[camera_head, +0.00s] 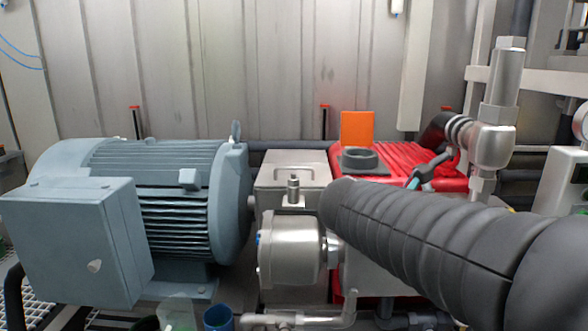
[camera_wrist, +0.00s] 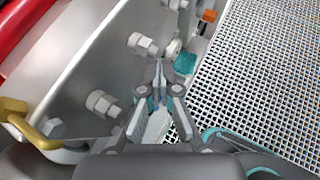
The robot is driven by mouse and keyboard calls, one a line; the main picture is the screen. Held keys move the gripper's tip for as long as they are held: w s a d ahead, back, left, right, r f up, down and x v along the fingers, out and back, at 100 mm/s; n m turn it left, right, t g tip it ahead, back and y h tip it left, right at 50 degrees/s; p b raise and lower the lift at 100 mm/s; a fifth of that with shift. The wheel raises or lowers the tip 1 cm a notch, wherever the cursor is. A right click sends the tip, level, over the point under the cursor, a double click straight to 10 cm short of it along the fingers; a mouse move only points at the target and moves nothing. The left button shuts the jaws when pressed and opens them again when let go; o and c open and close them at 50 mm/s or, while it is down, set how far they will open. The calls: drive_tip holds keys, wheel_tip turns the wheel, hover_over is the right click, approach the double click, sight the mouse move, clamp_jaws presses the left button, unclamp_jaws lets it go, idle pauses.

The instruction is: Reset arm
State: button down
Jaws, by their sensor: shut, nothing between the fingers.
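In the wrist view my gripper (camera_wrist: 157,90) is at the middle of the picture. Its fingers are together with nothing held between them. It is above a light grey metal frame (camera_wrist: 85,65) with bolts and beside a white floor grating (camera_wrist: 265,70). I cannot tell how far it is from either.
The head view shows a blue-grey motor (camera_head: 170,200) on the left and red machinery (camera_head: 400,165) behind. A yellow handle (camera_wrist: 30,128) is left in the wrist view.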

drive_tip(key=s+a+f+m+y, duration=0.4)
drive_tip(key=s+f+m+y, duration=0.1)
drive_tip(key=s+m, duration=0.4)
drive_tip(key=s+a+f+m+y, duration=0.4)
drive_tip(key=s+f+m, duration=0.3)
drive_tip(key=m, duration=0.7)
drive_tip(key=shift+s+f+y, duration=0.3)
drive_tip(key=shift+s+y, duration=0.4)
drive_tip(key=shift+s, duration=0.15)
